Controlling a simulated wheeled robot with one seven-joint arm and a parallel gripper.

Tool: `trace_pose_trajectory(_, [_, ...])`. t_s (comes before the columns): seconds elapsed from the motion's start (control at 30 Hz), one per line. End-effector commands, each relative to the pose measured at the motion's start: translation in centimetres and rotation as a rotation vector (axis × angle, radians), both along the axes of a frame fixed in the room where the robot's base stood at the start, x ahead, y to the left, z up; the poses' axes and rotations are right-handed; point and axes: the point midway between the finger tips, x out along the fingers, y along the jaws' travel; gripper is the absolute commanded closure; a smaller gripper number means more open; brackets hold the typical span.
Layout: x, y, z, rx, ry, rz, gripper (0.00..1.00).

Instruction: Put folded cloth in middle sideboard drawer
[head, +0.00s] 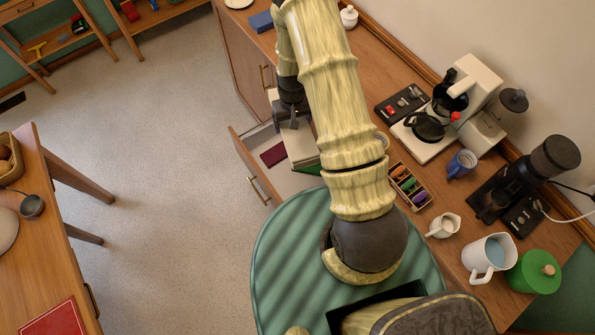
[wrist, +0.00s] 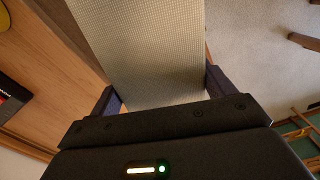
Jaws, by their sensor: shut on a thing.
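The folded cloth (wrist: 150,45) is a pale cream woven slab in the wrist view, between the two dark fingers of my gripper (wrist: 163,90). In the head view my gripper (head: 291,117) is shut on the cloth (head: 298,142), which hangs from it over the open drawer (head: 240,150) of the sideboard. The drawer has a pale interior and a brass handle. A dark red flat thing (head: 273,153) lies in the drawer, left of the cloth. Something green (head: 312,170) shows by the cloth's lower edge. My arm hides part of the drawer, and whether the cloth touches its floor is unclear.
The sideboard top carries a coffee maker (head: 455,105), a blue mug (head: 461,163), a rack of coloured things (head: 409,187), a white pitcher (head: 488,257) and a green canister (head: 535,271). A wooden table (head: 60,245) stands left. The floor between is clear.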

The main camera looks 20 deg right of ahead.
Motion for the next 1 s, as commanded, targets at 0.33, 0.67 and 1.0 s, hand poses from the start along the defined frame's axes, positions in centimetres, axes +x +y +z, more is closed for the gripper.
trace_pose_trajectory(0.33, [0.1,0.1,-1.7,0.002,-0.001,0.007,0.58])
trace_pose_trajectory(0.67, [0.3,0.6,-7.6,0.007,-0.001,0.048,0.58])
trace_pose_trajectory(1.0, [0.4,0.9,-13.6,0.012,0.0,0.088,0.58])
